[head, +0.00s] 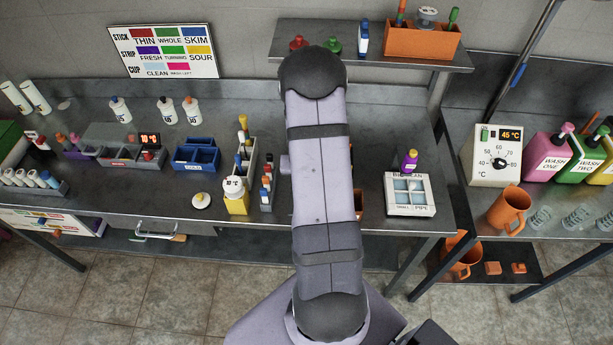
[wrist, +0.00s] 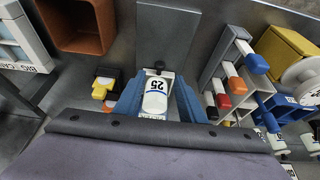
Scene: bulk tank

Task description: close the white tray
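A white tray (head: 427,209) with blue compartments and printed labels sits on the counter right of my arm in the head view. Part of it shows at the upper left of the wrist view (wrist: 12,45). A second white, shallow tray-like piece (head: 47,216) with coloured marks is under the counter's front edge at the far left. My gripper (wrist: 158,83) is hidden behind my arm in the head view. In the wrist view its blue fingers stand on both sides of a white bottle (wrist: 154,98) labelled 25. I cannot tell whether they grip it.
An orange bin (wrist: 75,32) and a white rack (wrist: 220,65) of coloured-tipped pieces flank the gripper. A shelf (head: 370,59) overhangs the back.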

